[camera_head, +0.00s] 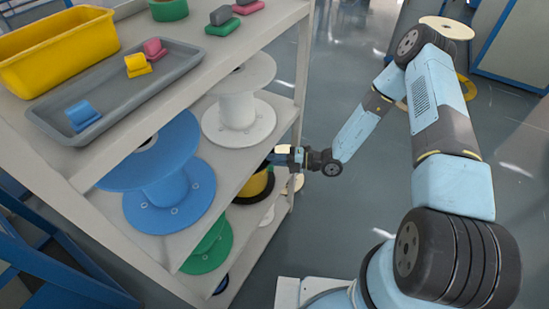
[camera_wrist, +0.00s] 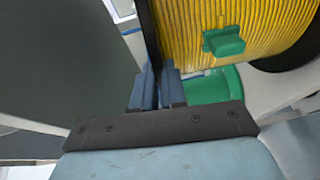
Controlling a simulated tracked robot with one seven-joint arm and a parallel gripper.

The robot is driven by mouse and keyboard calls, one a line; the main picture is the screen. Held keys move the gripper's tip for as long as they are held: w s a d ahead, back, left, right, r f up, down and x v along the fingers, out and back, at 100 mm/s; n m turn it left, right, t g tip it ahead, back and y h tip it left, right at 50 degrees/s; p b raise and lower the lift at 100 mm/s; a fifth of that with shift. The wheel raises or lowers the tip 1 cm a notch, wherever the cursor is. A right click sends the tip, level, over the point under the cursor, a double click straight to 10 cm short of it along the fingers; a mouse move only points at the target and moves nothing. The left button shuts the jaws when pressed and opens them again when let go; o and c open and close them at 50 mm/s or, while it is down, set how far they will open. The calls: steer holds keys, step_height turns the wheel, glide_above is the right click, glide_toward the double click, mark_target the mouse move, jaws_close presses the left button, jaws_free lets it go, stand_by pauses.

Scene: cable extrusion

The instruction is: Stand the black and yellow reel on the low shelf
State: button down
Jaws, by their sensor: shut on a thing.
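The black and yellow reel (camera_head: 255,187) shows at the low level of the rack in the head view, partly hidden under the shelf above. In the wrist view the reel (camera_wrist: 240,25) fills the upper right, with yellow windings, black flanges and a green clip on the windings. My gripper (camera_wrist: 158,70) is shut on the rim of one black flange, which runs between its fingers. In the head view my gripper (camera_head: 277,158) reaches into the rack from the right. The low shelf (camera_head: 248,254) is mostly hidden; I cannot tell whether the reel touches it.
A green reel (camera_head: 210,248) stands just left of the held reel. A blue reel (camera_head: 165,180) and a white reel (camera_head: 238,112) stand on the shelf above. The rack's corner post (camera_head: 300,100) is close to my gripper.

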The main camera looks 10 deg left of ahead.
steer(key=shift+d+f, duration=0.15)
steer(key=shift+f, duration=0.45)
stand_by(0.6)
steer(key=c, duration=1.1)
jaws_free()
steer(key=d+r, duration=0.1)
steer(key=d, duration=1.2)
steer(key=shift+d, duration=0.3)
steer(key=shift+w, duration=0.1)
